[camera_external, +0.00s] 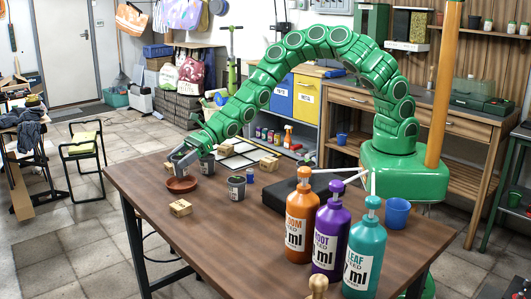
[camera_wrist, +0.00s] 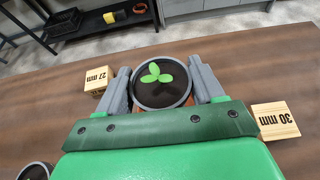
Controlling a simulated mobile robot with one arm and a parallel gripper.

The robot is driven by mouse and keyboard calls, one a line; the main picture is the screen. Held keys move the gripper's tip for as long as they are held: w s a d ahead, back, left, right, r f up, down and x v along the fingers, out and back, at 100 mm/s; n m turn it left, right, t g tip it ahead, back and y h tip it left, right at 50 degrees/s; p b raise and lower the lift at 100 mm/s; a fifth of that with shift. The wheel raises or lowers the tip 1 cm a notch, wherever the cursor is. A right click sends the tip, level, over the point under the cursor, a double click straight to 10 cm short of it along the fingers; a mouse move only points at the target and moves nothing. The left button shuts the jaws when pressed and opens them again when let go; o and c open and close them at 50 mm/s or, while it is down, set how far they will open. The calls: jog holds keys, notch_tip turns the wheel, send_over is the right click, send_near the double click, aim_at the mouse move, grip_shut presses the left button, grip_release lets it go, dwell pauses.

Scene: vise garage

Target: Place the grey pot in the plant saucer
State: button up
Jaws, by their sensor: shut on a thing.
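In the wrist view, a round grey pot (camera_wrist: 162,84) with dark soil and a green seedling sits between the two fingers of my gripper (camera_wrist: 163,90), which is shut on it. In the external view, my gripper (camera_external: 183,158) points down by the reddish-brown plant saucer (camera_external: 181,186) at the table's left side. The fingers are small there, so I cannot tell whether the held pot touches the saucer. The saucer is not clearly visible in the wrist view.
Another dark pot (camera_external: 206,166) is close right of the fingers, and a labelled pot (camera_external: 236,188) stands nearer the front. Wooden blocks (camera_external: 180,208) (camera_external: 269,163) lie around. Bottles (camera_external: 325,232) and a blue cup (camera_external: 397,213) stand at the right.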

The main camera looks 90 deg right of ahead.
jog(key=shift+f, duration=0.1)
jog(key=shift+w+a+f, duration=0.1)
jog(key=shift+w+f, duration=0.05)
jog(key=shift+f, duration=1.5)
jog(key=shift+f, duration=0.15)
jog(key=o, duration=1.1)
jog(key=shift+r, duration=0.2)
jog(key=shift+s+d+r, duration=0.3)
jog(key=shift+s+d, duration=0.15)
jog(key=shift+d, duration=0.05)
jog(key=shift+v, duration=5.25)
